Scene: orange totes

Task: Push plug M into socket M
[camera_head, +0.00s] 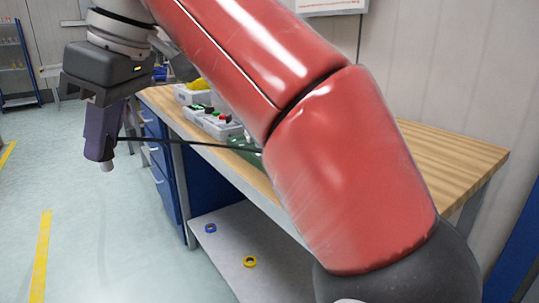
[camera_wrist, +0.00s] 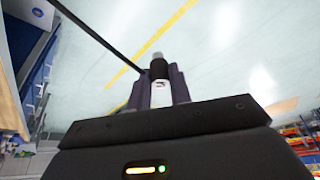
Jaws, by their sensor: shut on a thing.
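My gripper (camera_head: 100,148) hangs at the left, beside the workbench and over the floor, its purple fingers pointing down. It is shut on a plug, whose pale grey end (camera_head: 107,166) shows below the fingers. In the wrist view the plug (camera_wrist: 160,92) sits between the two fingers, with a white body, a black collar and a grey tip. Its letter cannot be read. A black cable (camera_head: 190,144) runs from near the gripper toward the bench. Socket M cannot be made out; grey boxes (camera_head: 221,127) with coloured parts stand on the bench, partly behind my red arm.
The wooden workbench (camera_head: 450,150) has blue drawers and a lower shelf (camera_head: 237,226) bearing a blue ring (camera_head: 210,228) and a yellow ring (camera_head: 250,261). A green object (camera_head: 244,146) lies near the bench's front edge. The floor at left is clear. A blue rack (camera_head: 20,60) stands far back.

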